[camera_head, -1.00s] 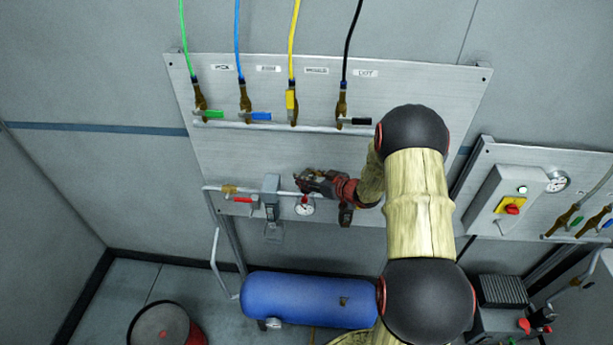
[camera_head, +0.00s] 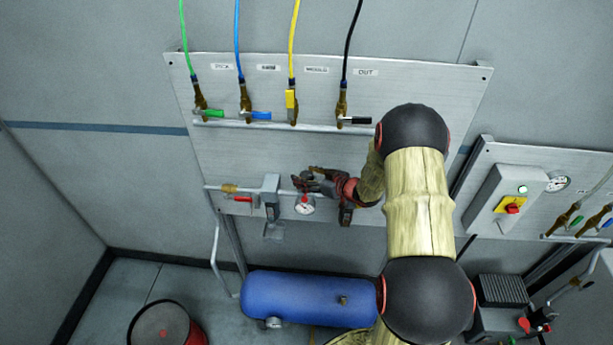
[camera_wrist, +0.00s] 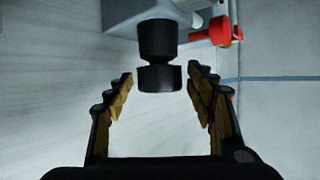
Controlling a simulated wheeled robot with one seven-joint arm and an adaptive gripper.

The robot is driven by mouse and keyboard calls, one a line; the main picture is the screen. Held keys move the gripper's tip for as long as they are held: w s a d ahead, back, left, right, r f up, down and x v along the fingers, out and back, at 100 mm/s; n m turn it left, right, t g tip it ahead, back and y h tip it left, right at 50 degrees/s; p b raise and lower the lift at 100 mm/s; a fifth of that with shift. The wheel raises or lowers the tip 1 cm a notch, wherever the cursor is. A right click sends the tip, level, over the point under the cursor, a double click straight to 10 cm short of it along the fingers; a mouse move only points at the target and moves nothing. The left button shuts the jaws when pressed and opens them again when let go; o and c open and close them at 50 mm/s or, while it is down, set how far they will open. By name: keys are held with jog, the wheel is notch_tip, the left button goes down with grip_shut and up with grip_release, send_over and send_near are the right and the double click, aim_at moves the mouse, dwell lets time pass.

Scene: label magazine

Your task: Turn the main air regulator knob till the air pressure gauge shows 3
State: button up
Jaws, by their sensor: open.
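The knob (camera_wrist: 158,78) is black and stepped, and shows in the wrist view in front of a grey body. My gripper (camera_wrist: 160,78) is open, with one finger on each side of the knob's near end. Gaps show on both sides, so the fingers look apart from it. In the head view my gripper (camera_head: 308,182) is at the pipe on the panel's lower part, just above the round white air pressure gauge (camera_head: 304,205). The gauge's reading is too small to tell.
A red valve handle (camera_wrist: 222,30) is close right of the knob in the wrist view. A grey unit (camera_head: 270,190) sits left of my gripper on the pipe. Coloured hose valves line the panel (camera_head: 270,150) above. A blue tank (camera_head: 305,300) lies below.

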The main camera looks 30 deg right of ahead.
jog(key=shift+s, duration=0.1)
jog(key=v, duration=1.1)
jog(key=shift+s+r, duration=0.15)
jog(key=shift+s, duration=0.15)
jog(key=shift+w+d, duration=0.1)
jog(key=shift+d, duration=0.05)
notch_tip(320, 180, up, 4)
jog(key=w+m+h+b, duration=0.1)
jog(key=w+h+b, duration=0.1)
jog(key=h+b, duration=0.4)
jog(key=s+a+r+m+g+h+b, duration=0.2)
jog(key=s+a+r+g+b, duration=0.15)
jog(key=s+b, duration=0.25)
jog(key=s+a+f+g+y+b, duration=0.2)
jog(key=s+a+f+b, duration=0.1)
jog(key=s+a, duration=0.6)
jog(key=s+a+f+g+y+b, duration=0.1)
jog(key=s+a+b, duration=0.4)
jog(key=s+a, duration=0.5)
jog(key=s+f+y, duration=0.1)
jog(key=s+f, duration=0.1)
jog(key=s, duration=0.3)
jog(key=shift+m+g+b, duration=0.3)
jog(key=shift+g, duration=0.05)
